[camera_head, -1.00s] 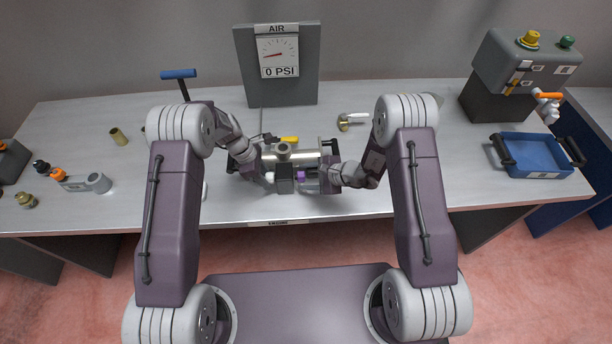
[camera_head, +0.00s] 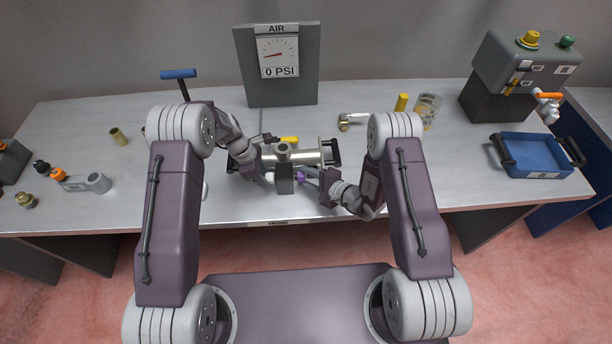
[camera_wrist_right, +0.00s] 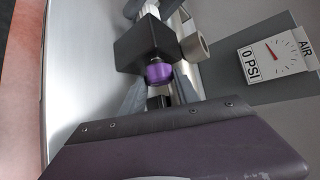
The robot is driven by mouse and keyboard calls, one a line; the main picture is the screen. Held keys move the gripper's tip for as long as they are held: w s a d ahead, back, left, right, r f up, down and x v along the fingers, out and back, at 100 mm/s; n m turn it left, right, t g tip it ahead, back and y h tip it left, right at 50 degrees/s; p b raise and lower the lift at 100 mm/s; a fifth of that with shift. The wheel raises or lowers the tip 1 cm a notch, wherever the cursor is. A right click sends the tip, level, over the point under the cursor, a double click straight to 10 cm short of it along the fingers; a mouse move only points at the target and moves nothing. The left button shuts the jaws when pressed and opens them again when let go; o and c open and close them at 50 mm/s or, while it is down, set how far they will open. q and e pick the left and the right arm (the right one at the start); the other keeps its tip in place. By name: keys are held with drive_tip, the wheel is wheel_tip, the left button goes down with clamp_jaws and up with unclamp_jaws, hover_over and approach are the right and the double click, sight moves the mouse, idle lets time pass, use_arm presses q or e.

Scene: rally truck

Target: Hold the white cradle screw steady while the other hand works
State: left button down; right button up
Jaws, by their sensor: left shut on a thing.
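The white cradle screw (camera_head: 269,177) shows as a small pale tip at my left gripper (camera_head: 264,174), which is shut on it; the jaws hide most of it. It is at the front left of a silver cylinder (camera_head: 308,157) in a cradle, beside a dark block (camera_head: 284,180). A purple knob (camera_head: 300,177) sticks out of the block's right side and shows large in the right wrist view (camera_wrist_right: 158,73). My right gripper (camera_wrist_right: 158,92) is open, its grey fingers on either side of the knob with gaps showing.
The AIR gauge (camera_head: 277,57) reads 0 PSI behind the cylinder. A yellow piece (camera_head: 289,140) lies behind it. A glass jar (camera_head: 428,107) and a yellow cylinder (camera_head: 402,102) stand at right, near a blue tray (camera_head: 540,153). The table between cylinder and tray is mostly clear.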

drive_tip(key=shift+w+r+m+g+h, duration=0.15)
drive_tip(key=shift+r+m+g, duration=0.1)
drive_tip(key=shift+g, duration=0.3)
drive_tip(key=shift+w+r+m+g+h, duration=0.15)
drive_tip(key=shift+m+g, duration=0.1)
drive_tip(key=shift+g, duration=0.3)
drive_tip(key=m+g, duration=0.1)
drive_tip(key=g, duration=0.1)
drive_tip(key=m+g, duration=0.1)
drive_tip(key=g, duration=0.1)
drive_tip(key=shift+w+h, duration=0.2)
drive_tip(key=shift+h, duration=0.1)
drive_tip(key=shift+w+m+g, duration=0.15)
drive_tip(key=shift+m+g, duration=0.25)
drive_tip(key=shift+g, duration=0.8)
drive_tip(key=shift+m+g, duration=0.6)
drive_tip(key=shift+g, duration=0.6)
drive_tip(key=o, duration=1.1)
drive_tip(key=shift+a, duration=0.1)
